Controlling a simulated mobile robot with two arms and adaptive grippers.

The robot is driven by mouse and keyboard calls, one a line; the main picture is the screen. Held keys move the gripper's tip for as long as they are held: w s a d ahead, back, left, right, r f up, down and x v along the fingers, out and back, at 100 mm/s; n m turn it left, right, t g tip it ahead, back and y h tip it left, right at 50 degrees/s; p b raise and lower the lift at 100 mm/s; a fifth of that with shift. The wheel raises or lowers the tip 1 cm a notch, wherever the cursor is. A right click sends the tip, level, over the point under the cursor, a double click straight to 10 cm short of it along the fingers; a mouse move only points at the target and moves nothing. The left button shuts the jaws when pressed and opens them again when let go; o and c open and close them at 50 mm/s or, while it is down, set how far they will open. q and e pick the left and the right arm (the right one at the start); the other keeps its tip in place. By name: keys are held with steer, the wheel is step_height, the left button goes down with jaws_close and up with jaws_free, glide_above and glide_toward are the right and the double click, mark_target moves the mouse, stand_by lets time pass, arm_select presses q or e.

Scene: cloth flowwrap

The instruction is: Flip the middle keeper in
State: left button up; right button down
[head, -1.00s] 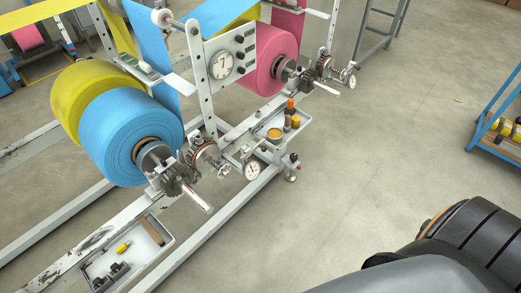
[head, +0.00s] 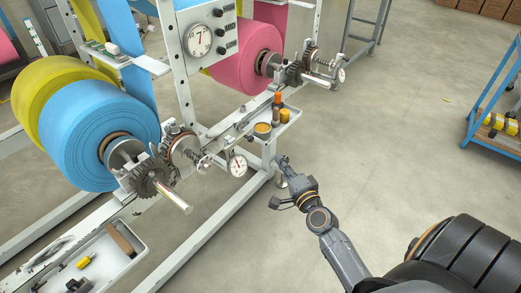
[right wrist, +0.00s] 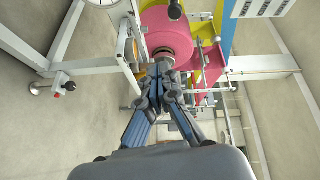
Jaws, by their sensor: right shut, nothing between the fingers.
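In the head view, the blue roll (head: 85,150) sits on a shaft with a dark gear (head: 150,180) and a bright shaft end (head: 176,199). The pink roll (head: 243,58) sits on a similar shaft end farther back; it also shows in the right wrist view (right wrist: 167,32). I cannot single out the middle keeper among the small fittings on these shafts. My right gripper (head: 281,161) is in front of the frame, below and right of the round gauge (head: 238,164), apart from the shafts. In the right wrist view its fingers (right wrist: 160,70) are shut and empty. My left gripper is out of view.
A small tray (head: 289,119) with bottles and an orange tin hangs on the frame near my right gripper. A tool tray (head: 130,262) lies at lower left. A control panel (head: 208,36) stands above. The floor (head: 400,140) at right is clear up to a blue rack (head: 483,125).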

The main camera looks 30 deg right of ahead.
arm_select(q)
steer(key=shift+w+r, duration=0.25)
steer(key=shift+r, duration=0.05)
arm_select(e)
steer(key=r, duration=0.2)
steer(key=r+m, duration=0.1)
steer(key=shift+d+t+h, duration=0.3)
steer(key=shift+d+t, duration=0.05)
steer(key=shift+t, duration=0.05)
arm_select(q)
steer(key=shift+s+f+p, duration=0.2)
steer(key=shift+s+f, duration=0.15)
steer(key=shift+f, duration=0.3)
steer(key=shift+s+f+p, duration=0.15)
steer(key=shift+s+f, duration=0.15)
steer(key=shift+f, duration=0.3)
arm_select(e)
steer(key=w+a, duration=0.2)
steer(key=w, duration=0.7)
steer(key=shift+a+f, duration=0.15)
steer(key=shift+a, duration=0.05)
